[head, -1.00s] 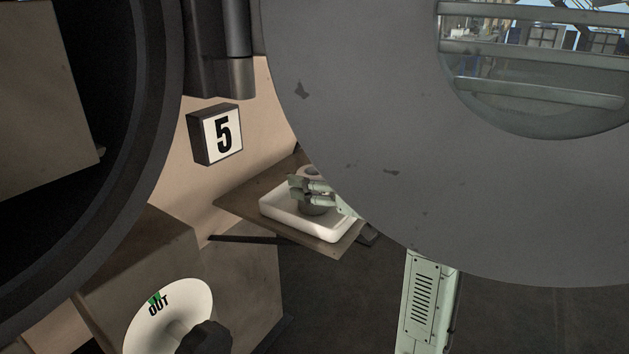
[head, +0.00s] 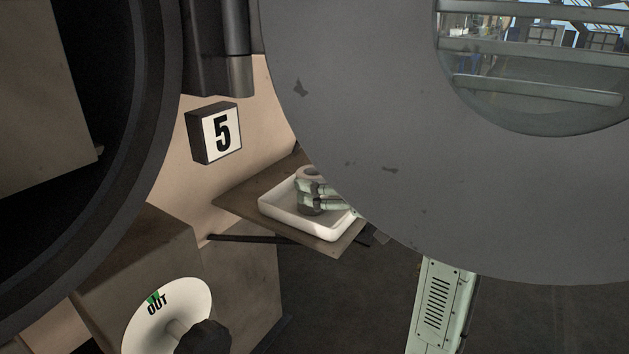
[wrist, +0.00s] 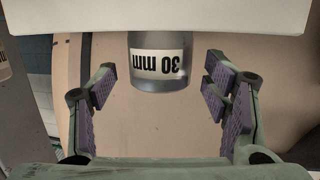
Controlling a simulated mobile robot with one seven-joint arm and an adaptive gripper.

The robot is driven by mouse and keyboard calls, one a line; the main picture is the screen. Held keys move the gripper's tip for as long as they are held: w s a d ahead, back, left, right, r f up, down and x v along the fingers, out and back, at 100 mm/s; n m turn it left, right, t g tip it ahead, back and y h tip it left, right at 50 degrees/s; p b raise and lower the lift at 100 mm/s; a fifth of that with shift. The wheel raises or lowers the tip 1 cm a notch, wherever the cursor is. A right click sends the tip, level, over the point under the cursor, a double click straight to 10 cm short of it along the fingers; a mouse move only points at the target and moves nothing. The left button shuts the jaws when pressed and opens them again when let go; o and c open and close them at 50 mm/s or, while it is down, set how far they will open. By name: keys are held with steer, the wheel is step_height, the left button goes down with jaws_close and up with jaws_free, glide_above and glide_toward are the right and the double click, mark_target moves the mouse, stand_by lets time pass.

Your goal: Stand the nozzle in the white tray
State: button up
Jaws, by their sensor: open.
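The nozzle (head: 310,176) is a grey cylinder standing upright in the white tray (head: 282,221), as far as the head view shows. In the wrist view the nozzle (wrist: 158,80) shows its "30 mm" label upside down, with the white tray (wrist: 230,16) across the top. My gripper (wrist: 160,98) is open, its two padded fingers well apart, one to each side of the nozzle's line and clear of it. In the head view my gripper (head: 326,196) is at the right of the nozzle, partly hidden by the big round door.
The tray sits on a brown shelf (head: 240,203) by the wall. The large grey round door (head: 400,130) covers the right side. An "OUT" dial (head: 185,300) is at the lower left.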

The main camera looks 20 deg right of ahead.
steer(key=v, duration=0.9)
